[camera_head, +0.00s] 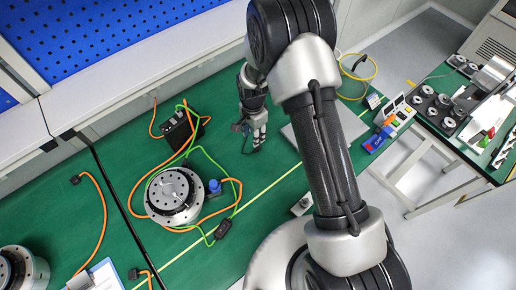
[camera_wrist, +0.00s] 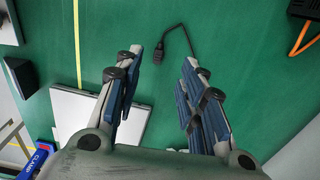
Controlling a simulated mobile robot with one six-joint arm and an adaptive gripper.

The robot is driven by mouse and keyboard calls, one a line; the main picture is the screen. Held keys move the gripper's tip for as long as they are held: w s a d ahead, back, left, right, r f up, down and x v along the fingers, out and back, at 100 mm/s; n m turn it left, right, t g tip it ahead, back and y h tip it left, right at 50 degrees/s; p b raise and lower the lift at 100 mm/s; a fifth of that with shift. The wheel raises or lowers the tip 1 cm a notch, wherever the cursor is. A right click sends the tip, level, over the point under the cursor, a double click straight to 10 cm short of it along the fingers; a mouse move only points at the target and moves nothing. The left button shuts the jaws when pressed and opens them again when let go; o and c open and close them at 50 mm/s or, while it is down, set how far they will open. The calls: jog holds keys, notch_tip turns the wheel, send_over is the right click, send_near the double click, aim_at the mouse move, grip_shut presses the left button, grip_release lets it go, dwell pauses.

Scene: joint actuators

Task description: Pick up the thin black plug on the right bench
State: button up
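The thin black plug (camera_wrist: 158,53) lies on the green bench top (camera_wrist: 230,40) in the wrist view, with its dark cable curving up and to the right. My gripper (camera_wrist: 163,62) is open, and the plug shows in the gap between its fingertips, nearer the left one. I cannot tell how high the fingers are above it. In the head view my gripper (camera_head: 257,143) points down over the green bench, and I cannot make out the plug clearly beside it.
A grey flat plate (camera_wrist: 72,118) lies left of the fingers. A black box (camera_head: 178,131) with orange and green cables and a round metal actuator (camera_head: 174,196) stand left of my gripper in the head view.

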jog(key=b, duration=0.1)
send_over(256, 149)
jog(key=f, duration=0.5)
jog(key=shift+s+a+f, duration=0.3)
jog(key=shift+s, duration=0.05)
jog(key=shift+w+d+f+b, duration=0.1)
jog(key=shift+f+b, duration=0.15)
jog(key=shift+f, duration=0.65)
jog(key=shift+w+d+f+b, duration=0.15)
jog(key=shift+f+b, duration=0.1)
jog(key=shift+f, duration=0.65)
jog(key=shift+w+d+f+b, duration=0.1)
jog(key=shift+f+b, duration=0.15)
jog(key=shift+f, duration=0.65)
jog(key=shift+s, duration=0.1)
jog(key=c, duration=0.8)
